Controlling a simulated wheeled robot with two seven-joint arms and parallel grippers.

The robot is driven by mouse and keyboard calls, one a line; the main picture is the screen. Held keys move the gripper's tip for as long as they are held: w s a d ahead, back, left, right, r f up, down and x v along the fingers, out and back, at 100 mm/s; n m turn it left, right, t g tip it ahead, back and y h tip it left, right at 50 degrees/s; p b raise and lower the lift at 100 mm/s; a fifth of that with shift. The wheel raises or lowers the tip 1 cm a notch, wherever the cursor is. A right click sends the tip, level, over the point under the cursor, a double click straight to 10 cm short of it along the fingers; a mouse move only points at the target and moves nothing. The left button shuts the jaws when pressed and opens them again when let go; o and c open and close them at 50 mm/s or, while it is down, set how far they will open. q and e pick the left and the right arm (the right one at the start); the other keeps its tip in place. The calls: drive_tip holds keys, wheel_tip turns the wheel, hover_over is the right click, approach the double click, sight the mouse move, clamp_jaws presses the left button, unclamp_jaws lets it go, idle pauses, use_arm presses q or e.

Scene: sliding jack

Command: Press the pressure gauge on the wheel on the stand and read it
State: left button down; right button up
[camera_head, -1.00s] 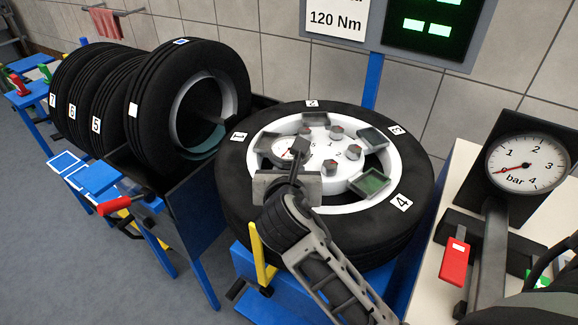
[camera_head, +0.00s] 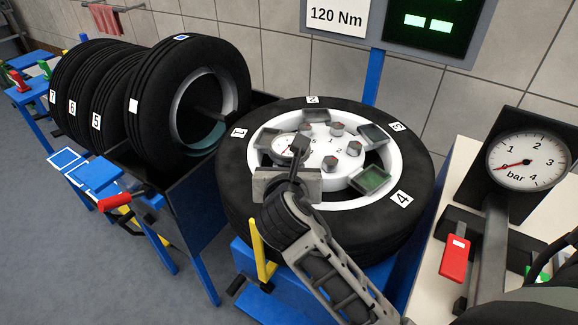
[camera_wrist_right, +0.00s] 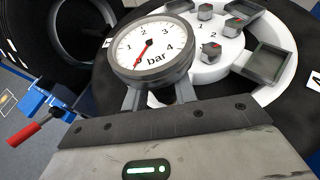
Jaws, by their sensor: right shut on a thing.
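The wheel (camera_head: 408,215) lies flat on a blue stand (camera_head: 243,258), with a white rim (camera_head: 345,190), dark pockets and several nuts. My right gripper (camera_head: 298,150) is over the left part of the rim, shut on the small pressure gauge (camera_head: 281,146). In the right wrist view the gauge (camera_wrist_right: 152,46) faces me, a round white dial marked 1 to 4 bar. Its red needle points down-left, below the 1. The gripper's fingers (camera_wrist_right: 158,96) are just under the dial. I cannot tell whether the gauge's lower end touches a valve. My left gripper is not in view.
A large bar gauge (camera_head: 526,162) stands on the white bench at right, needle low, with a red-handled lever (camera_head: 455,258) before it. Several numbered tyres (camera_head: 190,95) stand in a rack at left. A yellow handle (camera_head: 262,255) rises at the stand's front. A screen hangs behind.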

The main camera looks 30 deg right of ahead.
sight(290, 142)
drive_tip(key=shift+f, duration=0.55)
idle(0.9)
drive_tip(key=shift+r, duration=0.1)
drive_tip(key=shift+r, duration=3.05)
